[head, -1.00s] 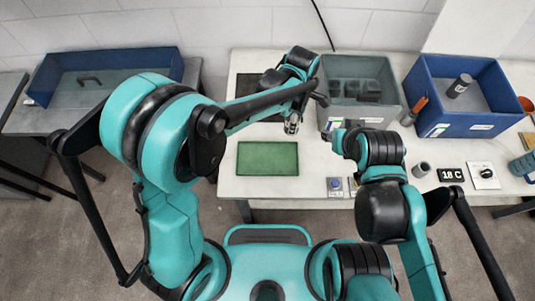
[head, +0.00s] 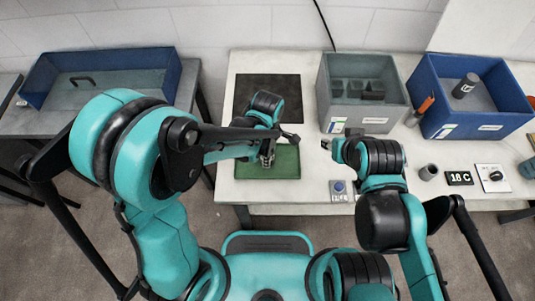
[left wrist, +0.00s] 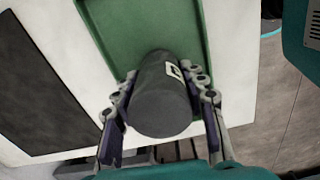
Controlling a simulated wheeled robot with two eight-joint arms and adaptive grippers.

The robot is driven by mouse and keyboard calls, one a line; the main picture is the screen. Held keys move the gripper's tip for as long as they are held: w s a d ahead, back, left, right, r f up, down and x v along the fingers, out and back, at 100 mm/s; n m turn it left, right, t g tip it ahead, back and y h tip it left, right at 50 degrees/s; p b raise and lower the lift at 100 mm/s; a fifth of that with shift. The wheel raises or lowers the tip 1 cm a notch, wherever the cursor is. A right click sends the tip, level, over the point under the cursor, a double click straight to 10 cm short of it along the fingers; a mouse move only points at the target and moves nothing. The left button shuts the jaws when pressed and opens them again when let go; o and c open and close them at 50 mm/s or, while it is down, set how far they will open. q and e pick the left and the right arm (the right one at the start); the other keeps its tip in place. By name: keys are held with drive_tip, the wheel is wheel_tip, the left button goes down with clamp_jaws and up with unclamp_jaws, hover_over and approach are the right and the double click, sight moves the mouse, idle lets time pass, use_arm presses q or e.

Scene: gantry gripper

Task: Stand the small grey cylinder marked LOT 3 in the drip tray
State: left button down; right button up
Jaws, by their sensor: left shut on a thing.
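A dark grey cylinder (left wrist: 160,95) sits between the two fingers of my left gripper (left wrist: 160,103) in the left wrist view. The fingers are shut on its sides. A white label with a dark mark shows on it; the text is not readable. The shallow green tray (head: 287,166) lies at the table's front left. In the head view my left gripper (head: 267,158) is over this tray, and its wrist hides part of it. Whether the cylinder touches the tray floor I cannot tell. My right gripper (head: 328,145) is right of the tray; its jaw opening is unclear.
A grey bin (head: 333,112) with dark blocks stands behind. A blue bin (head: 447,118) at the right holds another dark cylinder (head: 465,85). A small grey cup-like piece (head: 428,172), an "18 C" display (head: 458,178) and a button box (head: 339,190) stand in front. A black mat (head: 255,88) is bare.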

use_arm(q)
drive_tip(key=shift+r, duration=0.1)
drive_tip(key=shift+f, duration=0.2)
drive_tip(key=c, duration=0.9)
unclamp_jaws()
drive_tip(key=shift+o, duration=0.2)
drive_tip(key=shift+r, duration=0.1)
